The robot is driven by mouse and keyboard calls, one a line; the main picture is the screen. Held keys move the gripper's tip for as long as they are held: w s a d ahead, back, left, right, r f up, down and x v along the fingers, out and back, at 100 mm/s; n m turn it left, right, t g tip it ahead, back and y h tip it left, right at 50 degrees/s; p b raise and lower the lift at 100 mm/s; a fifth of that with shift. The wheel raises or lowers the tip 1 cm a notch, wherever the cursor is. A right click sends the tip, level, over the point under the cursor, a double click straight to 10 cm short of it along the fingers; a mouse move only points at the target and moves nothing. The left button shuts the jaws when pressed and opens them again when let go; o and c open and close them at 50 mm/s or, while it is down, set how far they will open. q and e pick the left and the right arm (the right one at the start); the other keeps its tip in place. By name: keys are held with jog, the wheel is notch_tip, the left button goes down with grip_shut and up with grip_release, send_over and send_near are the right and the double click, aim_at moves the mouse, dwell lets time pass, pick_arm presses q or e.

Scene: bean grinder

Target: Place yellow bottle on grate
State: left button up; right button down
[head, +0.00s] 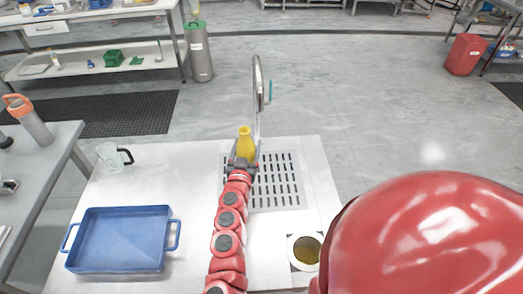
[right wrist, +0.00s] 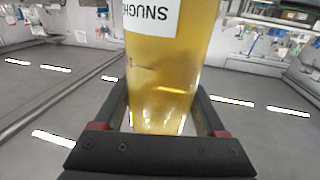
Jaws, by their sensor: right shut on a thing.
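A small yellow bottle (head: 246,144) stands upright in the head view at the back left of the grey slotted grate (head: 290,203). In the right wrist view, my right gripper (right wrist: 160,125) is shut on a clear bottle of amber liquid (right wrist: 168,60) with a white label.
A silver tap (head: 258,95) rises behind the grate. A blue tray (head: 121,240) and a clear jug (head: 109,157) stand on the left of the white table. A white-rimmed round thing with amber inside (head: 306,251) is beside my right arm. The grate's right part is clear.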

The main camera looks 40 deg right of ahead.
jog(key=d+f, duration=0.4)
jog(key=d, duration=0.1)
jog(key=shift+s, duration=0.35)
jog(key=shift+f+b, duration=0.2)
jog(key=shift+b, duration=0.1)
grip_release()
